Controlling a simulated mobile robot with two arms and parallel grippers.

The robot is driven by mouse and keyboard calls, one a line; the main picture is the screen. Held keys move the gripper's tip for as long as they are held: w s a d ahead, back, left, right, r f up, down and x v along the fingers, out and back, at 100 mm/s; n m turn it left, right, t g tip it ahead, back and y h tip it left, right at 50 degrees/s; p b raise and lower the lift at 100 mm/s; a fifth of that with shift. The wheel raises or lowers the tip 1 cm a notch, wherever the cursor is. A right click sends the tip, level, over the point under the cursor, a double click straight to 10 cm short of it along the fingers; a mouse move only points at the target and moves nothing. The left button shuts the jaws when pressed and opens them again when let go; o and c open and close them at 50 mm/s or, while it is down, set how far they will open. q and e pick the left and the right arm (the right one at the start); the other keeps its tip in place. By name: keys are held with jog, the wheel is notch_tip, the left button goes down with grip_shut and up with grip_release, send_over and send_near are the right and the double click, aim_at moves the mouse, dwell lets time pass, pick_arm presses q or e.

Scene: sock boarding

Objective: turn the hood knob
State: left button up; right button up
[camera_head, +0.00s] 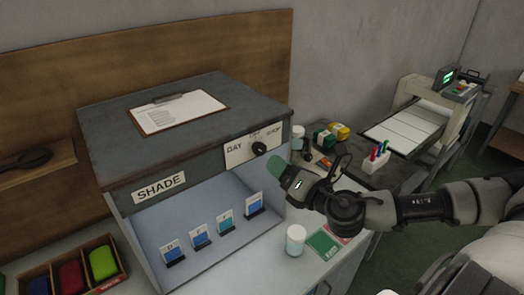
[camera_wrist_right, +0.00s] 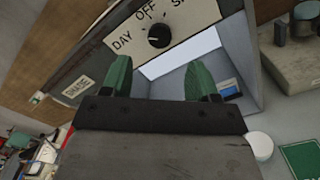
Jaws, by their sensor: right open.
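The grey hood (camera_head: 120,145) marked SHADE stands on the bench. Its black knob (camera_head: 259,149) sits on a pale panel with DAY, OFF and a third label, at the hood's upper right front. In the right wrist view the round knob (camera_wrist_right: 158,36) is ahead of the fingers, below OFF. Which label it points to is too small to tell. My right gripper (camera_head: 279,164) is just right of and below the knob in the head view. Its green fingers (camera_wrist_right: 158,78) are apart and empty, and clear of the knob. My left gripper is not in view.
A clipboard (camera_head: 178,110) lies on the hood. Several blue and teal swatch cards (camera_head: 225,221) stand inside it. A white jar (camera_head: 295,240) and green card (camera_head: 323,243) lie below my right gripper. A pen block (camera_head: 372,165) stands behind my right arm.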

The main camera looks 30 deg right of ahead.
aim_at(262, 152)
jog(key=w+p, duration=0.1)
jog(key=w, duration=0.1)
jog(key=w+p, duration=0.1)
jog(key=w, duration=0.1)
jog(key=w+p, duration=0.1)
jog(key=w, duration=0.2)
jog(key=shift+a+r, duration=0.15)
jog(key=shift+a, duration=0.15)
jog(key=shift+w+a, duration=0.1)
jog(key=shift+w, duration=0.45)
jog(key=shift+f, duration=0.2)
jog(key=c, duration=0.9)
